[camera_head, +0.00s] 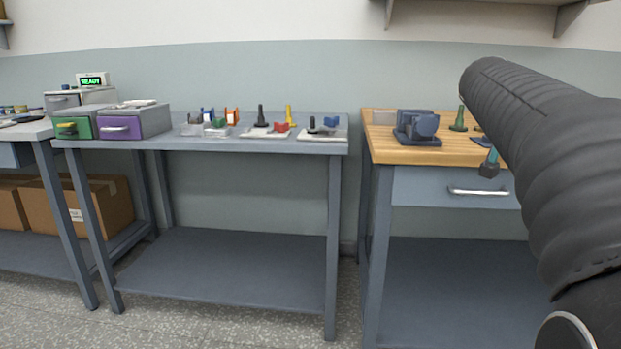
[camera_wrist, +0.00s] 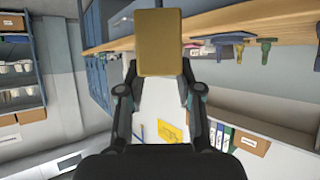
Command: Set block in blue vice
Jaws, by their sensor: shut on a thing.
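The blue vice (camera_head: 417,124) stands on the wooden-topped bench (camera_head: 385,151), near its left end, in the head view. A plain brown-yellow block (camera_wrist: 160,42) is between the fingertips of my gripper (camera_wrist: 159,78) in the wrist view. The gripper is shut on it, and the block extends beyond the fingertips. In the head view my arm fills the right side; the block cannot be made out there. I cannot identify the vice for certain in the wrist view.
A green stand-like piece (camera_head: 459,119) is right of the vice. The grey table (camera_head: 230,143) on the left carries small parts, trays and a purple-fronted drawer box (camera_head: 121,128). A gap separates the benches.

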